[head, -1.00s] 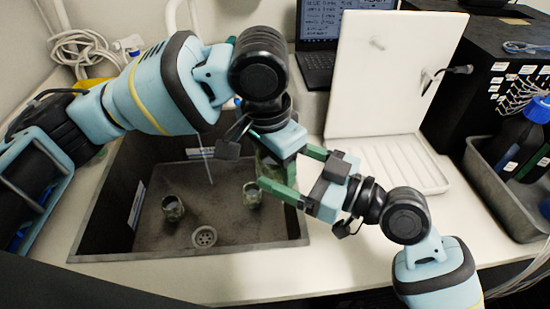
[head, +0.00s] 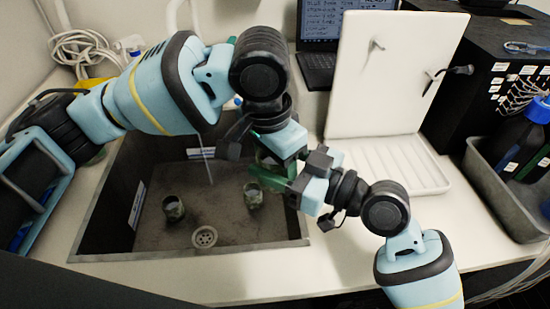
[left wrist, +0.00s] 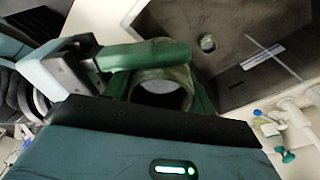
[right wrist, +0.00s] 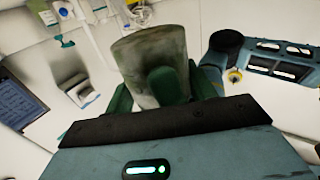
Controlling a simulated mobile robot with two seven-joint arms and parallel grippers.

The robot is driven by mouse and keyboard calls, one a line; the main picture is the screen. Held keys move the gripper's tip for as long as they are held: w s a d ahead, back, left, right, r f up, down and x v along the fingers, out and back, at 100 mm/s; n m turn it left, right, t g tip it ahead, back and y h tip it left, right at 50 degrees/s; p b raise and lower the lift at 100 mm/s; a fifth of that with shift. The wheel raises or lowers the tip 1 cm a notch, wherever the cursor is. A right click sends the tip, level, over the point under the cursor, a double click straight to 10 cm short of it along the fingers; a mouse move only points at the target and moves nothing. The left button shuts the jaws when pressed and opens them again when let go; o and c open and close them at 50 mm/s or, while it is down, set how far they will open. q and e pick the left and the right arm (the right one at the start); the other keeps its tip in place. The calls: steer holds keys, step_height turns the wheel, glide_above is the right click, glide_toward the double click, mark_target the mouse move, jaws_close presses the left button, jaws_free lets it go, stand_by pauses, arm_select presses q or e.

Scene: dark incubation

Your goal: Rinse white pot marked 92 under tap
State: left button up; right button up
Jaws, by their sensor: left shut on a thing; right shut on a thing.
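A grimy, green-smeared pale pot (right wrist: 152,62) is between both grippers at the right side of the sink (head: 118,215). Its open mouth faces the left wrist camera (left wrist: 160,92). No number is readable on it. My left gripper (left wrist: 160,75) is shut on the pot, with green fingers on either side. My right gripper (head: 268,174) is shut on the same pot from the right; its fingers flank it in the right wrist view. Two similar dirty pots (head: 173,208) (head: 252,195) stand on the sink floor. The tap (left wrist: 296,115) is white; a thin pale line (head: 208,160) hangs over the sink.
A white draining rack (head: 385,165) with an upright board (head: 390,80) stands right of the sink. A laptop (head: 318,65) is behind. A grey tray (head: 495,185) with dark bottles sits at far right. A drain (head: 204,237) is in the sink floor.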

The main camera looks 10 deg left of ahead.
arm_select(q)
steer(key=o, duration=1.2)
steer(key=shift+c, duration=0.2)
steer(key=shift+r, duration=0.1)
step_height(320, 180, up, 12)
steer(key=s+a, duration=0.1)
